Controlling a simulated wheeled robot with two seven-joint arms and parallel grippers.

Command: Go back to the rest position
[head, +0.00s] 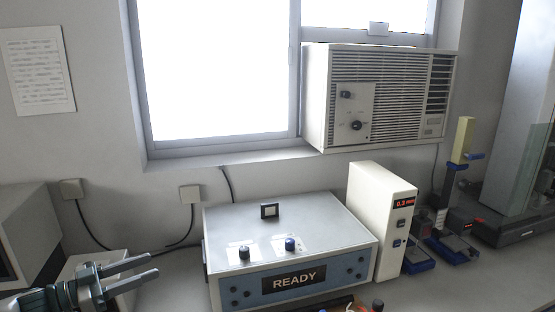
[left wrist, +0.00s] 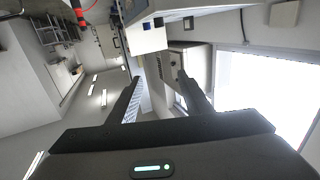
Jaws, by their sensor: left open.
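My left gripper (head: 141,272) comes in at the lower left of the head view. Its two fingers are apart and nothing is between them. The fingers also show in the left wrist view (left wrist: 160,95), spread and empty, pointing out over the room. The gripper is to the left of a grey-blue box with a READY display (head: 294,281) and apart from it. My right gripper is not in view.
A white unit with a red display (head: 381,215) stands right of the READY box. Blue-based instruments (head: 452,245) stand further right. A beige box (head: 25,235) is at the left. A window air conditioner (head: 380,97) is above the bench.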

